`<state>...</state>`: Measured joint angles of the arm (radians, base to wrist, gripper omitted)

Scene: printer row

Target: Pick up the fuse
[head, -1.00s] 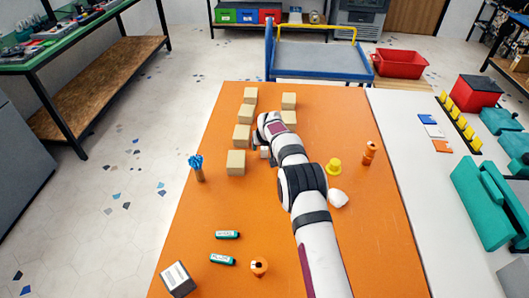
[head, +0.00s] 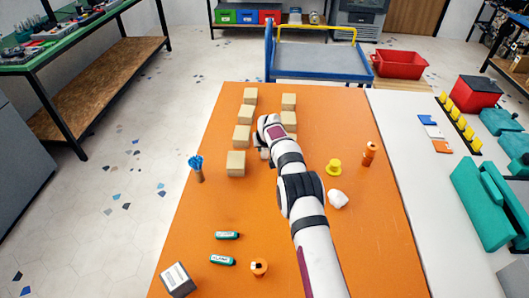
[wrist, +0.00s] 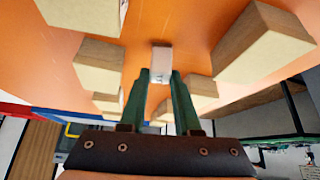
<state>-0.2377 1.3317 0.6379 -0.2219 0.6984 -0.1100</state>
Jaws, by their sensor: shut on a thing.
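The fuse (wrist: 161,58) is a small pale block with a greyish end, seen in the wrist view at the tips of my two green fingers. My gripper (wrist: 160,76) is shut on it, with the fingertips at its near end. In the head view my gripper (head: 263,150) is low over the orange table, between the two rows of wooden blocks. The fuse is mostly hidden by my arm there. I cannot tell whether it touches the table.
Wooden blocks (head: 236,163) stand close on both sides of my gripper. A pot of blue sticks (head: 197,168), a yellow thing (head: 334,167), an orange bottle (head: 369,153), a white lump (head: 337,199) and green batteries (head: 228,235) stand apart. The orange table's (head: 320,120) far right is clear.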

